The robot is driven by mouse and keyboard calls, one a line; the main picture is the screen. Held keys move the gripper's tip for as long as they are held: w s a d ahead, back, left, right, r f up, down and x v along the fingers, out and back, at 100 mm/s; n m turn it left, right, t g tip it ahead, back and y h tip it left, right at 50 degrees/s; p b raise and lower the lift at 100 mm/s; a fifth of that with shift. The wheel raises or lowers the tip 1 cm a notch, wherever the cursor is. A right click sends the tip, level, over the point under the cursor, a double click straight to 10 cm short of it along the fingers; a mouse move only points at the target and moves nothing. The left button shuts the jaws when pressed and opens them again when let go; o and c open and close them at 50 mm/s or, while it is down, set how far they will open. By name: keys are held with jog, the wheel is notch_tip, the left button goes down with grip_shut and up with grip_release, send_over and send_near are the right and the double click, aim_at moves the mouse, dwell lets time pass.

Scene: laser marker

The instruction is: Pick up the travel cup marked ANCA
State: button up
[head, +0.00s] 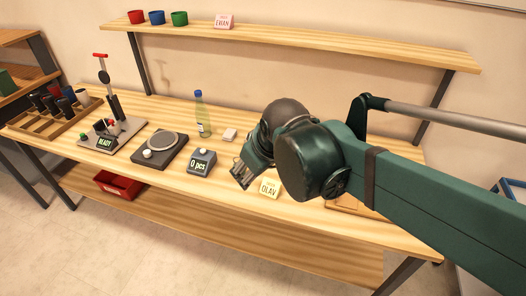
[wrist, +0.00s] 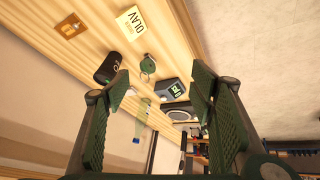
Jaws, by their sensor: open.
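A black cup (wrist: 108,68) with pale, unreadable marking lies or stands on the bench beside my left finger in the wrist view, apart from it. My arm hides that spot in the head view. Several dark cups (head: 63,104) sit in a wooden tray at the bench's left end, one red-toned and one blue-toned; no name is legible on them. I cannot tell which cup is marked ANCA. My gripper (wrist: 160,92) is open with nothing between its fingers. In the head view my gripper (head: 243,176) is above the bench, left of the OLAV card.
The OLAV card (head: 269,188), counter (head: 201,162), round-plated device (head: 160,147), bottle (head: 202,115) and marker stand (head: 110,125) occupy the bench. A shelf (head: 300,36) above holds red, blue and green cups and an EMAN-like card. A red bin (head: 119,185) sits below.

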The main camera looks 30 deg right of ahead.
jog(key=w+d+n+g+p, duration=0.2)
jog(key=w+d+n+p, duration=0.15)
jog(key=w, duration=0.35)
jog(key=w+d+n+g+p, duration=0.1)
jog(key=w+d+n+p, duration=0.2)
jog(key=w+n, duration=0.35)
jog(key=w+d+f+n+g+p, duration=0.1)
jog(key=w+d+f+n, duration=0.1)
jog(key=w+f, duration=0.1)
jog(key=w+d+f+n+g+p, duration=0.1)
jog(key=w+d+f+n+p, duration=0.1)
jog(key=w+d+f, duration=0.1)
jog(key=w+d+f+n+p, duration=0.2)
jog(key=w+d+f, duration=0.1)
jog(key=w+f, duration=0.1)
jog(key=shift+w+d+n+g, duration=0.3)
jog(key=shift+w+g, duration=0.1)
jog(key=shift+w, duration=0.2)
jog(key=shift+w+d+f+p, duration=0.2)
jog(key=shift+f+p, duration=0.1)
jog(key=shift+f, duration=0.2)
jog(key=shift+f, duration=0.1)
jog(key=shift+f, duration=1.2)
jog(key=shift+f, duration=0.1)
